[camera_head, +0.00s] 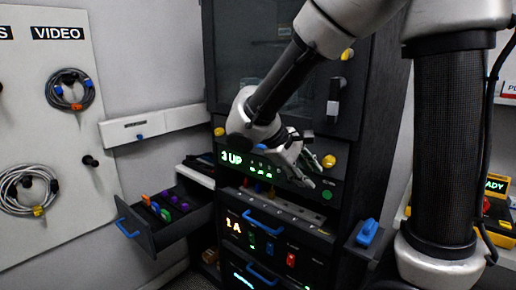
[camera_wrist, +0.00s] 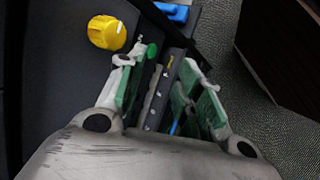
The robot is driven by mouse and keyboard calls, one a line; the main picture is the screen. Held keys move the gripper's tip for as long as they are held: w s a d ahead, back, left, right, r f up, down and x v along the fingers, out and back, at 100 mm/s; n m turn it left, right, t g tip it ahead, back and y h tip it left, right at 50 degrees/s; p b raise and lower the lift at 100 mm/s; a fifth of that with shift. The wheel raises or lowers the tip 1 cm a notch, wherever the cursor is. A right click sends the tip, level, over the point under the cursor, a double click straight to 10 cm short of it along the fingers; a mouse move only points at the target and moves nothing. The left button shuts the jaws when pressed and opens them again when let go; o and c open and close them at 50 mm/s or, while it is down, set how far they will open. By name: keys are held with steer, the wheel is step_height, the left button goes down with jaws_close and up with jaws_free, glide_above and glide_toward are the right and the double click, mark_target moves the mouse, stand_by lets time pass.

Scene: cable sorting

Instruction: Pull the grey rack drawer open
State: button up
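The dark grey rack (camera_head: 372,130) stands in the middle of the head view. Its drawer front marked 1A (camera_head: 232,224) carries a blue handle (camera_head: 265,223), and a strip with several small holes shows above it. My gripper (camera_head: 312,168) is in front of the rack, above and right of this handle, by the 3 UP display (camera_head: 234,158). In the wrist view my gripper (camera_wrist: 158,88) is open, its green-padded fingers apart. A dark strip with small pale marks shows between and beyond them. Whether anything touches the fingers is unclear. A small blue piece shows low between the fingers.
A side drawer (camera_head: 150,238) stands open at left, holding several coloured pieces. A lower blue handle (camera_head: 262,273) is on the rack. A yellow knob (camera_wrist: 107,32) and green button (camera_wrist: 152,50) lie near the fingers. A blue object (camera_head: 367,232) sits on a ledge at right.

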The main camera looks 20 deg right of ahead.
steer(key=w+a+f+n+t+h, duration=0.1)
steer(key=w+a+n+t+h, duration=0.15)
steer(key=w+a, duration=0.4)
steer(key=m+t+h, duration=0.2)
steer(key=t, duration=0.4)
glide_toward(260, 147)
steer(key=r+x, duration=0.1)
steer(key=x, duration=0.7)
steer(key=f+x, duration=0.1)
steer(key=x, duration=0.2)
steer(key=shift+a, duration=0.1)
steer(key=shift+s, duration=0.1)
jaws_close()
